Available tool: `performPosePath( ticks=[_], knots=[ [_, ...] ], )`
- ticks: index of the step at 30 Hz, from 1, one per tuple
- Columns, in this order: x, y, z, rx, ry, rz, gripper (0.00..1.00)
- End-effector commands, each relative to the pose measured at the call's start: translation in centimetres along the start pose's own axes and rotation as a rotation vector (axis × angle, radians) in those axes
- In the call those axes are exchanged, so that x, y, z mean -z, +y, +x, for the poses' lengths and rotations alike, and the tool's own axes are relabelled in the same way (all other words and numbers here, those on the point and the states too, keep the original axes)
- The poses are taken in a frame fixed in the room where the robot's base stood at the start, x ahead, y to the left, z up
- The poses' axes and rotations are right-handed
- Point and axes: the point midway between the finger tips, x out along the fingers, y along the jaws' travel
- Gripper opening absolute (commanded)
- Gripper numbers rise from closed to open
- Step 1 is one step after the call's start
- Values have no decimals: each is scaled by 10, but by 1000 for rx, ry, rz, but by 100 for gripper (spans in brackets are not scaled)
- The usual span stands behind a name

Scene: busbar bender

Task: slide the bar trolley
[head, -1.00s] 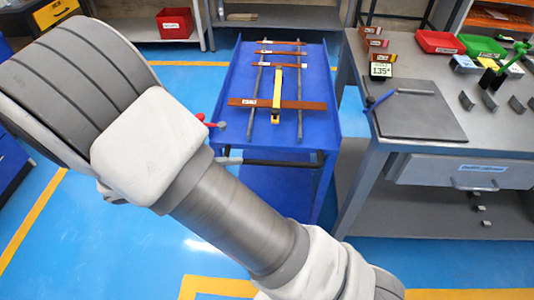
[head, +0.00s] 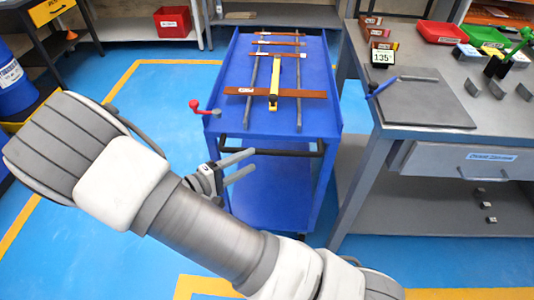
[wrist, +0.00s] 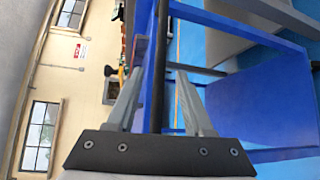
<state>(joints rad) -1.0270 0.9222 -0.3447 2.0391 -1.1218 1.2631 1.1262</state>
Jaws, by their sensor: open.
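The blue bar trolley (head: 222,115) stands in the middle of the head view, with copper bars (head: 312,94) lying across two dark rails on its top. A yellow piece (head: 274,83) lies along the middle. A black push handle (head: 290,153) runs along its near end; it also shows in the wrist view (wrist: 160,65), upright in the picture and between the fingers. A red-knobbed lever (head: 195,105) sticks out at its left near corner. My gripper (head: 245,165) is open, its fingers pointing toward the handle's left end. Contact with the handle cannot be told.
A grey workbench (head: 440,138) with a drawer stands close on the trolley's right. A red bin (head: 172,22) sits on a shelf behind. A blue drum (head: 14,85) stands at far left. The blue floor left of the trolley is clear.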

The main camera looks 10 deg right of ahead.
Motion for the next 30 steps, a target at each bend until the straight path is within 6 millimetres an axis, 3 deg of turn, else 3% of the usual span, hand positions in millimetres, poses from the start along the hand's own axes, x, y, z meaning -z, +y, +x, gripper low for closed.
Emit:
performPosePath(
  ticks=[3, 10, 23, 30],
  knots=[
    [-1, -2, 27, 0, -4, 0, 52],
    [0, -1, 61, 1, -2, 1, 52],
    [0, 0, 73, 1, 0, 0, 52],
    [0, 0, 73, 1, 0, 0, 12]
  ],
)
